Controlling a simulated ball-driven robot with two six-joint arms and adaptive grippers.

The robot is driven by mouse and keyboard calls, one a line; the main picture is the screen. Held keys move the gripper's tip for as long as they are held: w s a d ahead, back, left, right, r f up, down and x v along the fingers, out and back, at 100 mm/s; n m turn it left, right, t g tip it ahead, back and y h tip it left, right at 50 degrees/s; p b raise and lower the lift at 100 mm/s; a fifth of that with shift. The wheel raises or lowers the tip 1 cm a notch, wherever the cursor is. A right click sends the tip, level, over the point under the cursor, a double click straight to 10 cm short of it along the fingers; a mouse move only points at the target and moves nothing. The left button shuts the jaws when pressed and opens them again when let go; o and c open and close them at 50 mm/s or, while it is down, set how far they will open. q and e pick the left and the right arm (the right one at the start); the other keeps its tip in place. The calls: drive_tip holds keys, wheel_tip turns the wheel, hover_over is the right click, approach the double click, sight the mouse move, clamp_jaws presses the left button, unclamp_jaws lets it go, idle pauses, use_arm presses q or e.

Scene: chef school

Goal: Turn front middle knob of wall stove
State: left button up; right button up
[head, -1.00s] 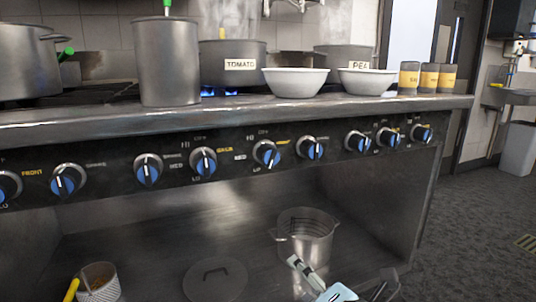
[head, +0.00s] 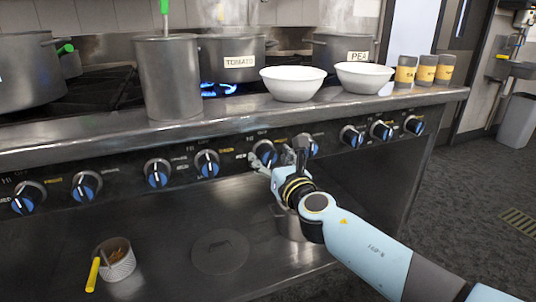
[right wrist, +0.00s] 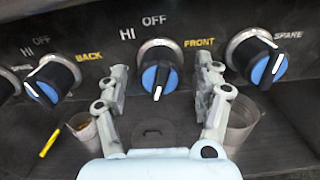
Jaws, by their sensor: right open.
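The front middle knob, blue and black with a white pointer, shows in the head view (head: 264,152), partly behind my gripper. In the right wrist view the same knob (right wrist: 159,72) sits beside the yellow FRONT label, and its white mark points down. OFF is printed above it. My right gripper (head: 271,162) is at the stove's front panel. In the right wrist view my right gripper (right wrist: 161,66) is open, with one finger on each side of the knob. I cannot tell whether they touch it. My left gripper is not in view.
Neighbouring knobs, one by BACK (right wrist: 52,80) and one by SPARE (right wrist: 257,57), flank the fingers. Above, the stove edge carries a steel pot (head: 167,80) and white bowls (head: 293,85). Blue flame (head: 218,90) burns near the TOMATO pot (head: 232,60). A small cup (head: 117,260) stands below.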

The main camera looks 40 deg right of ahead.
drive_tip(key=shift+x, duration=0.95)
drive_tip(key=shift+c, duration=0.4)
drive_tip(key=c, duration=1.1)
